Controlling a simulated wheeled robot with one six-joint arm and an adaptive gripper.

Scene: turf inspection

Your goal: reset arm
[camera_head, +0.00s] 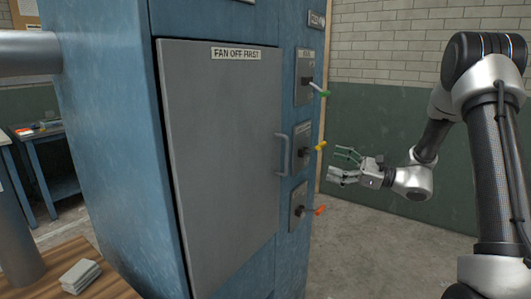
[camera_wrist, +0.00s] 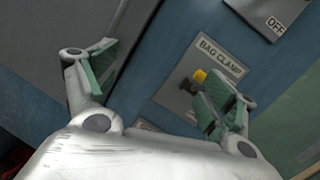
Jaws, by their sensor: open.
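My gripper (camera_head: 346,166) is open and empty in the head view, to the right of the blue cabinet (camera_head: 110,150), at about the height of the yellow-tipped lever (camera_head: 319,146). My arm reaches in from the right. In the wrist view my gripper (camera_wrist: 165,90) shows two green-padded fingers spread apart. Beyond them is a plate reading "BAG CLAMP" (camera_wrist: 222,57) with a yellow lever tip (camera_wrist: 199,75), partly behind the right finger. The fingers appear apart from the lever.
The cabinet's grey door (camera_head: 215,150) reads "FAN OFF FIRST", looks shut and has a handle (camera_head: 282,154). Green-tipped (camera_head: 322,92) and orange-tipped (camera_head: 318,210) levers sit above and below the yellow one. A wooden table (camera_head: 105,275) holds grey pads (camera_head: 81,276). Floor at right is clear.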

